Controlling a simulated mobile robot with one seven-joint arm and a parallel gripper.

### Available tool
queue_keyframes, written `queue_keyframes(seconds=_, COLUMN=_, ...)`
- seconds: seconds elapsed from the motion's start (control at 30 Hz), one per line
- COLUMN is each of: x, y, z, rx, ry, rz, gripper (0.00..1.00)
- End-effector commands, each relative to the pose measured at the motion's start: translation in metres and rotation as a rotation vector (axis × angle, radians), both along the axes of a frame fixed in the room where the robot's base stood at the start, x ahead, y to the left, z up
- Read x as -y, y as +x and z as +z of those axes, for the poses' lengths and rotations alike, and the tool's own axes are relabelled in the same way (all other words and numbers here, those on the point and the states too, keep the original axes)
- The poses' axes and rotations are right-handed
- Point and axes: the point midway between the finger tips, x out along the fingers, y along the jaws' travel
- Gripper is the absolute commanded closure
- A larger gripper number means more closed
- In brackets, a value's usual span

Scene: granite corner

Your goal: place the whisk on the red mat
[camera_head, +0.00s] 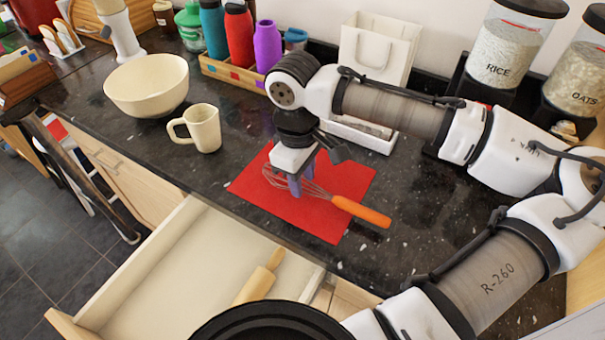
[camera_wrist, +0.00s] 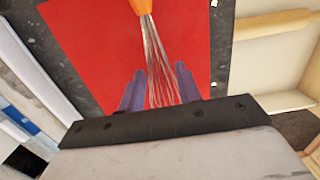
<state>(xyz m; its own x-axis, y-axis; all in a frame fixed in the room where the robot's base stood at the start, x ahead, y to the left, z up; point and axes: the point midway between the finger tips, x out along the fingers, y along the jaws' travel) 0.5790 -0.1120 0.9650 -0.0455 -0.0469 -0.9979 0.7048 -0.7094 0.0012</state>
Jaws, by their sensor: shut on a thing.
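The whisk has an orange handle (camera_head: 361,211) and a wire head (camera_head: 277,179); it lies over the red mat (camera_head: 315,215), with the handle end past the mat's right edge. My gripper (camera_head: 295,190) is above the mat, its purple fingers around the whisk's wires. In the wrist view, the wires (camera_wrist: 156,60) run between the two fingers (camera_wrist: 160,90), and the mat (camera_wrist: 85,40) fills the background. The fingers hide part of the wire head. I cannot tell whether the whisk touches the mat.
A cream mug (camera_head: 206,128) and a large bowl (camera_head: 148,86) stand left of the mat. A white tray (camera_head: 380,145) is behind it. An open drawer (camera_head: 185,235) with a rolling pin (camera_head: 262,277) is in front. Bottles (camera_head: 267,47) stand in a wooden box at the back.

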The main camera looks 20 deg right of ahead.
Motion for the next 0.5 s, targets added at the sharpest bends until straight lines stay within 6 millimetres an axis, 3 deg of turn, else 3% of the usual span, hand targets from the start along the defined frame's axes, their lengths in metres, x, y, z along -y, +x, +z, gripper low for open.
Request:
queue_keyframes(seconds=0.07, x=-0.0002, y=-0.0001, z=-0.003, rx=-0.001, ry=0.001, rz=0.0, gripper=0.89)
queue_keyframes(seconds=0.1, x=-0.0001, y=-0.0001, z=-0.0027, rx=0.0, ry=0.0, rz=0.0, gripper=0.64)
queue_keyframes(seconds=0.23, x=0.0, y=0.0, z=-0.0022, rx=0.0, ry=0.0, rz=0.0, gripper=0.46)
queue_keyframes(seconds=0.5, x=-0.0001, y=0.0001, z=-0.0019, rx=0.0, ry=0.0, rz=0.0, gripper=0.44)
